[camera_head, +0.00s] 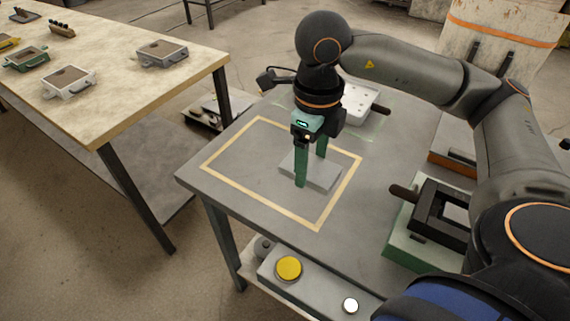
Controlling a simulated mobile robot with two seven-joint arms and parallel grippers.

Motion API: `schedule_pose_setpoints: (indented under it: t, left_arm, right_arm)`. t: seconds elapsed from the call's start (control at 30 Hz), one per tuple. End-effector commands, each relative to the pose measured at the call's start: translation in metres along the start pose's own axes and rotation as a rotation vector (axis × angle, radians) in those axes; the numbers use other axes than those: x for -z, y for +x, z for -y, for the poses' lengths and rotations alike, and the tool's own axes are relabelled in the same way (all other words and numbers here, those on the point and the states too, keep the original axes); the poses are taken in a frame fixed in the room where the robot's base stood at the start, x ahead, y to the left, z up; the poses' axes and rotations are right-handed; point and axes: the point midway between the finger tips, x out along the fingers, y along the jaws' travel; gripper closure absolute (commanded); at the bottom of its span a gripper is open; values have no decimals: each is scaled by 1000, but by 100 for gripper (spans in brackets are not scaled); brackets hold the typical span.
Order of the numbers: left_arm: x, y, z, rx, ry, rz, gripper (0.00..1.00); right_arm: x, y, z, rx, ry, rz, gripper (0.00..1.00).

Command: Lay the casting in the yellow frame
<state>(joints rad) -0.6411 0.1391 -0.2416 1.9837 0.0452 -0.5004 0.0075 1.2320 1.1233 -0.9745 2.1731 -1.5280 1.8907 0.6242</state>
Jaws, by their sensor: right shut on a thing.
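The casting (323,173) is a flat grey block on the grey table, inside the yellow frame (232,140) marked on the tabletop, toward the frame's right part. My right gripper (311,168) points down over the casting, with its green fingers reaching to it, and is shut on it. I cannot tell whether the casting rests fully on the table or is held slightly above it. The fingers hide part of the casting. My left gripper does not show.
A dark mould with handles (428,215) sits on a green block at the table's right. A white perforated tray (358,100) stands behind the gripper. A wooden-topped table (120,100) with several small moulds is at left.

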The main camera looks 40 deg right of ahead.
Motion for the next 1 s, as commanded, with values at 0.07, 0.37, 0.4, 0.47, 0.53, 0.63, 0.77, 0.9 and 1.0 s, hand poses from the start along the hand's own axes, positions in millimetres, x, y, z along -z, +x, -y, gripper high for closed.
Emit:
schedule_pose_setpoints:
  t: [0.07,0.37,0.4,0.47,0.53,0.63,0.77,0.9,1.0]
  left_arm:
    - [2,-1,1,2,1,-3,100]
    - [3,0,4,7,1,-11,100]
    - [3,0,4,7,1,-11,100]
    - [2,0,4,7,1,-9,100]
    - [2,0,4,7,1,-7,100]
    - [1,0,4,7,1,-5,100]
    - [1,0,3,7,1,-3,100]
    - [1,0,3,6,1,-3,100]
    - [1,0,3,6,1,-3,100]
  right_arm:
    - [-18,8,10,-3,2,-1,100]
    - [-66,55,41,-2,-1,-3,100]
    - [-70,61,44,-1,-2,-1,100]
    - [-75,68,47,0,-2,0,100]
    - [-79,73,49,-1,-3,1,100]
    - [-82,77,51,0,-3,1,100]
    - [-85,89,53,-1,-5,-1,100]
    - [-85,109,54,0,-4,-1,100]
    - [-85,113,54,0,-4,0,100]
